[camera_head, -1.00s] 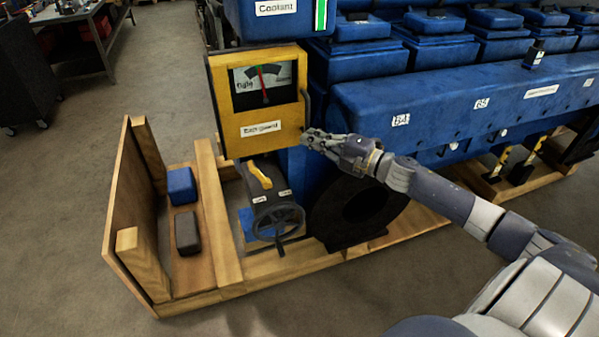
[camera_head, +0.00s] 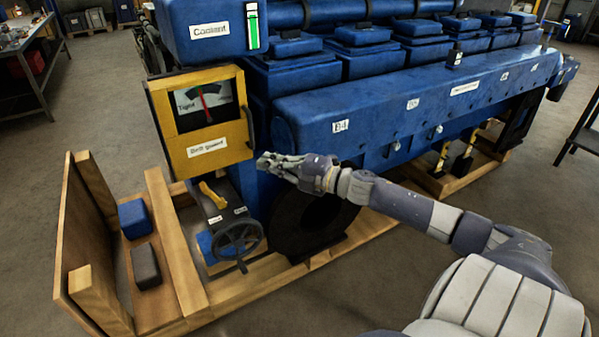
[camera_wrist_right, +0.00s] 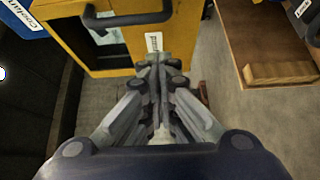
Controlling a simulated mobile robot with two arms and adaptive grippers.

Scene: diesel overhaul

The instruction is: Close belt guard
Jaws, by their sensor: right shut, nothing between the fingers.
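The belt guard (camera_head: 165,120) is a yellow frame with a labelled front and a window, through which a gauge with a red needle shows. It stands at the left end of the blue engine. A dark handle (camera_head: 250,127) is on its right edge. My right gripper (camera_head: 262,163) is shut and empty, just right of the guard's lower right corner and below the handle. In the right wrist view, the shut fingers (camera_wrist_right: 155,62) point towards the yellow guard (camera_wrist_right: 90,60), with the dark handle (camera_wrist_right: 128,19) beyond them. My left gripper is not in view.
A handwheel (camera_head: 238,240) and a yellow lever (camera_head: 212,195) sit below the guard. A wooden crate wall (camera_head: 85,240) stands at left, beside a blue block (camera_head: 134,218) and a dark block (camera_head: 145,265). The blue engine (camera_head: 400,110) fills the back. Floor in front is clear.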

